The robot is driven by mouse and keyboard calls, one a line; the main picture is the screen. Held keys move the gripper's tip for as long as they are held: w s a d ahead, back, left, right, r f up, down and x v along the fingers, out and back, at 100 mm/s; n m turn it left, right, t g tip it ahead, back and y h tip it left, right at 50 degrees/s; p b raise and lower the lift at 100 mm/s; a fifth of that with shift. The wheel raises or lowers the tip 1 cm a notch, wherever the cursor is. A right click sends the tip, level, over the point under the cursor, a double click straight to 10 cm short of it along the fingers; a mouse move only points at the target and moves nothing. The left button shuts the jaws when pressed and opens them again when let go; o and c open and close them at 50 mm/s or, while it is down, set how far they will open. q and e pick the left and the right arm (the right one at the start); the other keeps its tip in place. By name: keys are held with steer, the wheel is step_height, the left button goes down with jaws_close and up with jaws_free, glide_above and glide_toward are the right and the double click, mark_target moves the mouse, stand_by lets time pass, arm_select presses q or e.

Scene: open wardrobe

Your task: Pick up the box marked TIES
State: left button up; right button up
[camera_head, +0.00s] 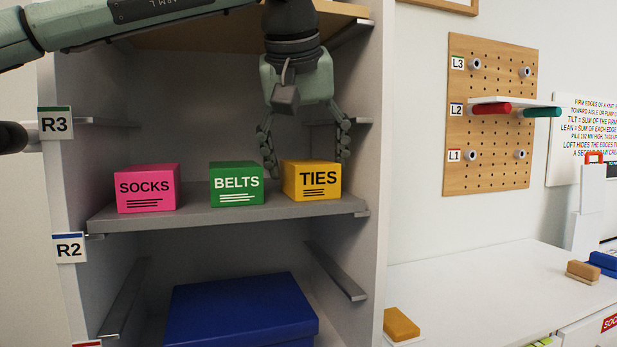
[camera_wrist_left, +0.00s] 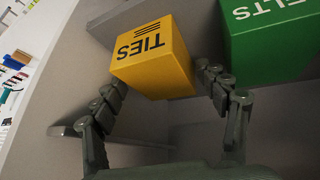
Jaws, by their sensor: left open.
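The yellow box marked TIES (camera_head: 312,182) sits on the grey shelf (camera_head: 225,218), at the right end of a row of three boxes. My left gripper (camera_head: 306,164) is open and comes down from above, its fingers just above and behind the TIES box at either side. In the left wrist view the TIES box (camera_wrist_left: 155,62) shows between the two open fingers (camera_wrist_left: 162,82), which look close to it; I cannot tell whether they touch. The right gripper is not in view.
The green BELTS box (camera_head: 237,184) stands close to the left of TIES, and the pink SOCKS box (camera_head: 147,188) further left. The wardrobe's right wall (camera_head: 376,130) is near on the right. A blue box (camera_head: 240,308) is below the shelf. A white worktop (camera_head: 480,290) lies to the right.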

arm_select(q)
steer(key=shift+w+f, duration=0.15)
steer(key=shift+f, duration=0.1)
steer(key=shift+c, duration=0.5)
steer(key=c, duration=0.9)
